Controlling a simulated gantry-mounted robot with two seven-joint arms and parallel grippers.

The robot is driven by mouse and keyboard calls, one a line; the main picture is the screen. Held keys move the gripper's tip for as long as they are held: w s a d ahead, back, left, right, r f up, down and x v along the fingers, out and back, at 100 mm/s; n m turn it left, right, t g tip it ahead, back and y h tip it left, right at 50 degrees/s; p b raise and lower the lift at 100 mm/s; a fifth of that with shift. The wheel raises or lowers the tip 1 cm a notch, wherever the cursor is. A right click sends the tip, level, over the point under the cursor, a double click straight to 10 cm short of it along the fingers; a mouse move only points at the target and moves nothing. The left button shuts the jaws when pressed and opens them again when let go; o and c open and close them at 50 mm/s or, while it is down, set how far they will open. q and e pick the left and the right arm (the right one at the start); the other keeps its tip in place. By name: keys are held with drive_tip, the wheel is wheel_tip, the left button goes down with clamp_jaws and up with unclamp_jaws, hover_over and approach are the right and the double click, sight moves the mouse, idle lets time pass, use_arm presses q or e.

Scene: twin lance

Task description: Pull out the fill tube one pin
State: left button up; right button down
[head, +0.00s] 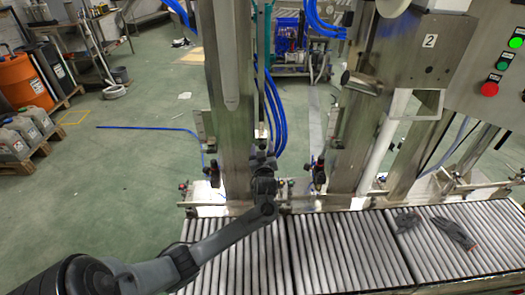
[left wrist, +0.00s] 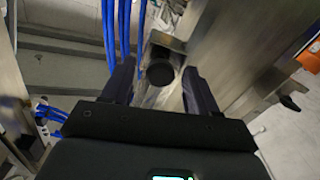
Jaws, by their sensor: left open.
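My left gripper (head: 263,150) is in front of the left steel column (head: 228,90) of the filling machine, above the roller conveyor. In the left wrist view its two dark fingers (left wrist: 158,95) stand apart, open. A round black knob (left wrist: 160,72) shows between them, seen end-on at a small metal bracket (left wrist: 165,40); it looks like the pin of fill tube one. I cannot tell whether either finger touches it. In the head view my gripper hides the knob. My right gripper is not in view.
Blue hoses (head: 272,105) hang close beside my left gripper. The roller conveyor (head: 330,255) runs along the front, with grey gloves (head: 455,233) at right. A second filling station marked 2 (head: 428,42) and a control panel with a red button (head: 490,89) stand right.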

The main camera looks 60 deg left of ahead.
use_arm(q)
drive_tip(key=shift+c, duration=0.4)
clamp_jaws()
drive_tip(key=shift+s+d+r+p, duration=0.1)
drive_tip(key=shift+d+r+p, duration=0.1)
drive_tip(key=shift+p, duration=0.2)
drive_tip(key=shift+s+d+p, duration=0.35)
drive_tip(key=shift+d+p, duration=0.25)
drive_tip(key=shift+p, duration=0.3)
drive_tip(key=shift+s+d, duration=0.15)
drive_tip(key=shift+d, duration=0.1)
drive_tip(key=shift+c, duration=1)
unclamp_jaws()
drive_tip(key=shift+f, duration=0.1)
drive_tip(key=shift+o, duration=1.4)
drive_tip(key=shift+d+f, duration=0.1)
